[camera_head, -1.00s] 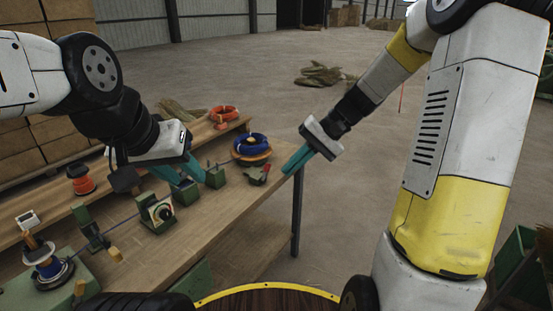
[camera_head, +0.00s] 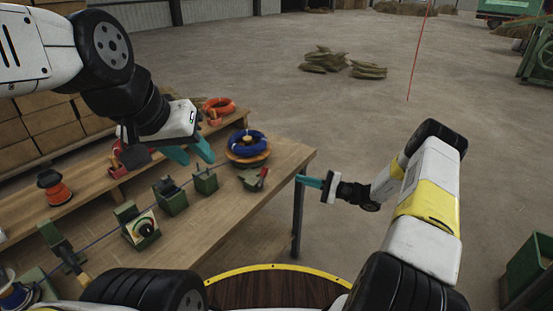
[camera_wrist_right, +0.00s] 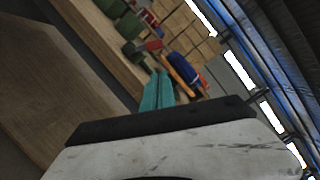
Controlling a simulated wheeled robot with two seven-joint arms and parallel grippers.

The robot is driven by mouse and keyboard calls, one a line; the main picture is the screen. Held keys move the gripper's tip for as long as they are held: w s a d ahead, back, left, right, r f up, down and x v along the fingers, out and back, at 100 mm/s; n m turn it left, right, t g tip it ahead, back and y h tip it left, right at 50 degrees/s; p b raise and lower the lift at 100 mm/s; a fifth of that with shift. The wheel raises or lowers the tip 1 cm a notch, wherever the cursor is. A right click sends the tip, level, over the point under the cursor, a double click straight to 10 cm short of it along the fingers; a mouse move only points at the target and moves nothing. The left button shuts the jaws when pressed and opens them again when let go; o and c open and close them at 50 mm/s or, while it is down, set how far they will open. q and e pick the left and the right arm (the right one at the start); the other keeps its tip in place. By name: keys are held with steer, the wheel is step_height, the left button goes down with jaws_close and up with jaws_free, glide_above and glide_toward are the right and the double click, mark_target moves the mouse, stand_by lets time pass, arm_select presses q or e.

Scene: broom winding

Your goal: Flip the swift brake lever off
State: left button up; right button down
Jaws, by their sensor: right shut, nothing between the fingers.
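The swift appears to be the round orange stand with a blue coil (camera_head: 247,145) near the bench's far right corner; it also shows in the right wrist view (camera_wrist_right: 186,65). In front of it a small green block carries a red lever (camera_head: 262,175), likely the brake lever; its exact setting is too small to tell. My right gripper (camera_head: 300,179) is shut and empty, just off the bench's right edge, to the right of the lever and apart from it. Its teal fingers lie together in the right wrist view (camera_wrist_right: 158,82). My left gripper (camera_head: 199,160) is open above the bench, left of the swift.
The wooden bench (camera_head: 215,225) holds a row of green blocks along a thin rod, including a gauge block (camera_head: 141,229). Floor right of the bench is open.

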mark_target(279, 180)
steer(key=shift+w+d+f+m+t, duration=0.25)
steer(key=shift+w+f+t, duration=0.1)
steer(key=shift+f, duration=0.15)
steer(key=shift+w+d+f+m+t, duration=0.25)
steer(key=shift+w+f+t, duration=0.1)
steer(key=shift+f, duration=0.1)
steer(key=shift+a, duration=0.1)
steer(key=x, duration=1)
steer(key=shift+a, duration=0.2)
steer(key=shift+s+a+r, duration=0.2)
steer(key=shift+s+r, duration=0.15)
steer(key=shift+s, duration=0.15)
steer(key=shift+s+a+r, duration=0.2)
steer(key=shift+s+r, duration=0.2)
steer(key=shift+s, duration=0.15)
steer(key=shift+s+a+r, duration=0.3)
steer(key=shift+s+a, duration=0.05)
steer(key=shift+s, duration=0.1)
